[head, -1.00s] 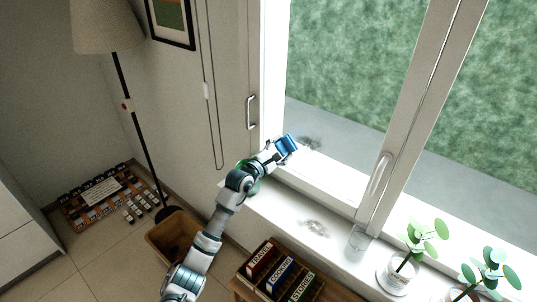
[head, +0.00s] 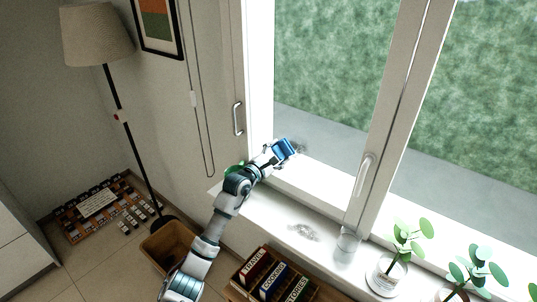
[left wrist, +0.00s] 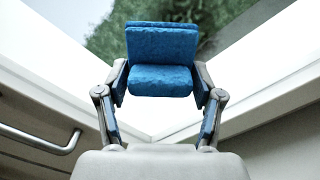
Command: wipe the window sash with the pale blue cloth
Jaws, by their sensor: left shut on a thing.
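My left gripper (head: 277,153) is shut on the blue cloth (head: 284,148), which looks folded into a pad. The left wrist view shows the cloth (left wrist: 162,60) held between both fingers. The cloth is in front of the lower left part of the window sash (head: 300,172). A grey smudge (head: 300,146) shows just beside the cloth, partly hidden by it. I cannot tell whether the cloth touches the pane or frame. A second grey smudge (head: 305,232) lies on the sill (head: 275,207). My right gripper is not in view.
A glass (head: 348,240) and potted plants (head: 388,275) stand on the sill to the right. A book crate (head: 272,275) is below the sill. A window handle (head: 366,175), a side handle (head: 238,119) and a hanging cord (head: 210,150) are nearby. A bin (head: 165,245) and floor lamp (head: 98,36) stand left.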

